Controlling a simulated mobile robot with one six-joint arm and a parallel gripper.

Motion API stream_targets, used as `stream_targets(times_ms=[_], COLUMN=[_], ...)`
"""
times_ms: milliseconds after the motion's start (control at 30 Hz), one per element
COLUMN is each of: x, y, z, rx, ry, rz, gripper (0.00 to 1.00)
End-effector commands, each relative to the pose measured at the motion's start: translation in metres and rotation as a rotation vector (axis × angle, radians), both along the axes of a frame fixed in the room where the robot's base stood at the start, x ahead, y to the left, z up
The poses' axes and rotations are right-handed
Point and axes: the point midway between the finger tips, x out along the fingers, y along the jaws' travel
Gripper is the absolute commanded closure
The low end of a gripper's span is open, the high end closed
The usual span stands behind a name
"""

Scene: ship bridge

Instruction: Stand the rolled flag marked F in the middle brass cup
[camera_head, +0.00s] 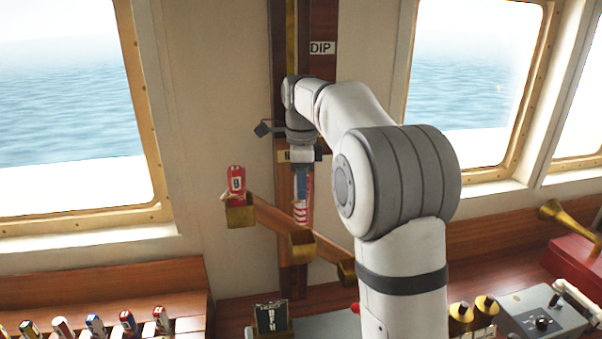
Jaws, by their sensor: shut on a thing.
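My gripper (301,166) points down in front of the dark wooden post and is shut on the upper end of a rolled flag (301,200) with blue, red and white on it. I cannot read its letter. The flag hangs upright directly above the middle brass cup (302,243) in this view, its lower end close to the rim. I cannot tell whether it touches the cup. The left brass cup (240,214) holds a red rolled flag (236,181) with a pale label. The right brass cup (346,272) is lower and partly hidden behind my arm.
A sloping wooden bar (272,216) carries the cups. Several rolled flags (96,325) stand in a rack at lower left. A small dark sign (270,317) stands below the cups. A grey control box (541,314) and brass-topped items (486,305) are at lower right.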

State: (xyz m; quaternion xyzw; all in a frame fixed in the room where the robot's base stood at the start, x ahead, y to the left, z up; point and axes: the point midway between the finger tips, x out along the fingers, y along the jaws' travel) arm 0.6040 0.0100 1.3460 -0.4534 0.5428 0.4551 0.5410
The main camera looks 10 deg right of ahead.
Motion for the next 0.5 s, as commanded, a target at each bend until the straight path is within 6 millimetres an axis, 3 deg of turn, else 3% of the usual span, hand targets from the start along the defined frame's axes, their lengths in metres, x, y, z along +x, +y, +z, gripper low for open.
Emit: stream_targets(times_ms=[267,500], x=[0.0,0.0], y=[-0.003,-0.004], z=[-0.014,-0.04], rx=[0.0,0.0], ry=[0.001,0.0], rz=[-0.006,-0.008], gripper=[0.9,0.9])
